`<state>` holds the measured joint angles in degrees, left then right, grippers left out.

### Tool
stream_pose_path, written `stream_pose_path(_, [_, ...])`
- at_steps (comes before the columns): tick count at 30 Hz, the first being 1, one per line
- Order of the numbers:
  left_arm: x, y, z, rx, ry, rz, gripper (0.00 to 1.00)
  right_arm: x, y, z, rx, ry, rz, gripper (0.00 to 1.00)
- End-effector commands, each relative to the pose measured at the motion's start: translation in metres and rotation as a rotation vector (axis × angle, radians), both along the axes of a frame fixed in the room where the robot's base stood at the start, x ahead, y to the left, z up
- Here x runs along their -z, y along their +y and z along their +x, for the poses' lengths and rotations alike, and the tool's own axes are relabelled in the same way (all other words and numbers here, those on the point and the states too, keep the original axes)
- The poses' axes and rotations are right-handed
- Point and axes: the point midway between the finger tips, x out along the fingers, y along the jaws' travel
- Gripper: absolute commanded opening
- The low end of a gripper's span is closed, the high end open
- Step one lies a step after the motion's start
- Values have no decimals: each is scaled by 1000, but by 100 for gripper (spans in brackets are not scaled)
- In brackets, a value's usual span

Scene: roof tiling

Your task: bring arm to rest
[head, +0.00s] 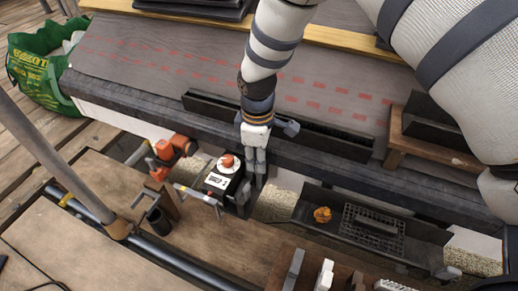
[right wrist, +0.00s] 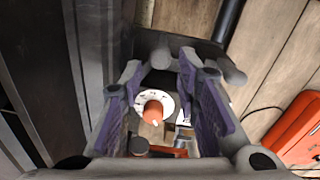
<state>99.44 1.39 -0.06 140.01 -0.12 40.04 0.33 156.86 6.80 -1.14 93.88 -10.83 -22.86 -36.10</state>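My right arm comes in from the top right of the head view, and its right gripper (head: 255,178) points down beside a black box with a red knob (head: 228,161). In the right wrist view, the two purple-padded fingers of the right gripper (right wrist: 160,115) stand apart. The red knob (right wrist: 153,110) on its white dial shows in the gap between them, and I see no contact. My left gripper is not in the head view.
A dark trough (head: 375,232) with an orange lump and a grid lies to the right. Orange tools (head: 172,148) lie left of the box. A green bag (head: 38,72) stands at the far left. A grey pole (head: 55,155) crosses the left side. The wooden deck (head: 90,240) has clear room.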

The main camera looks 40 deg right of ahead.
Motion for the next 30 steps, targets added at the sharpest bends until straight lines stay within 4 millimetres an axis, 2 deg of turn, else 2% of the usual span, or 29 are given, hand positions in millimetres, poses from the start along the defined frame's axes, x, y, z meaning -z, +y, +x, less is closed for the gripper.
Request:
stream_pose_path(3, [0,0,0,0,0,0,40,-24,1,0,1,-2,1,30])
stream_pose_path(6, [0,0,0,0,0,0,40,-34,1,-2,1,1,0,30])
stream_pose_path(20, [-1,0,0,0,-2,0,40,-39,1,-2,0,1,1,30])
stream_pose_path(23, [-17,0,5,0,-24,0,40,-67,1,0,0,-21,0,30])
stream_pose_path(30, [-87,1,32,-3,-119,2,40,-190,1,11,1,-116,0,30])
